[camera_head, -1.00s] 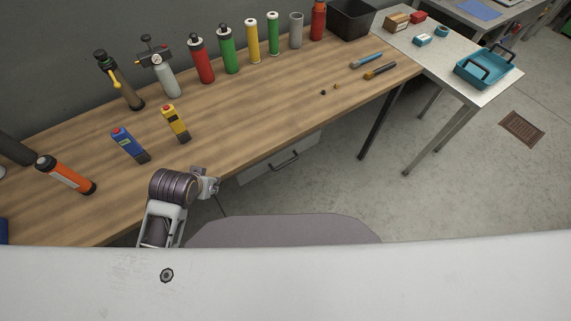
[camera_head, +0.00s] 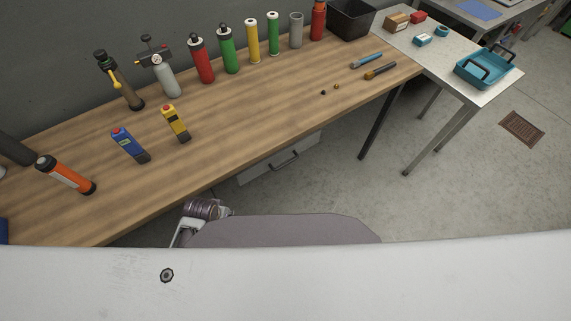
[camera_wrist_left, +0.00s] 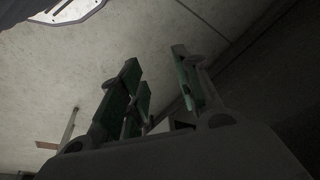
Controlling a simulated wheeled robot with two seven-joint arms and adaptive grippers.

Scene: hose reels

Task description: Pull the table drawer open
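The grey drawer (camera_head: 262,174) hangs under the front edge of the wooden table (camera_head: 225,120). Its front shows a dark bar handle (camera_head: 284,161), and the drawer looks closed. A piece of my left arm (camera_head: 204,209) shows low in the head view, below and left of the drawer; its gripper is hidden there behind my own body. In the left wrist view my left gripper (camera_wrist_left: 157,62) has its green-padded fingers apart with nothing seen between them. The drawer and handle cannot be made out in that view. My right gripper is in neither view.
Several bottles and cylinders stand along the table's back, with a blue device (camera_head: 130,146), a yellow device (camera_head: 176,124) and an orange torch (camera_head: 66,175) nearer the front. A metal side table (camera_head: 480,97) stands at right. The floor before the drawer is clear.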

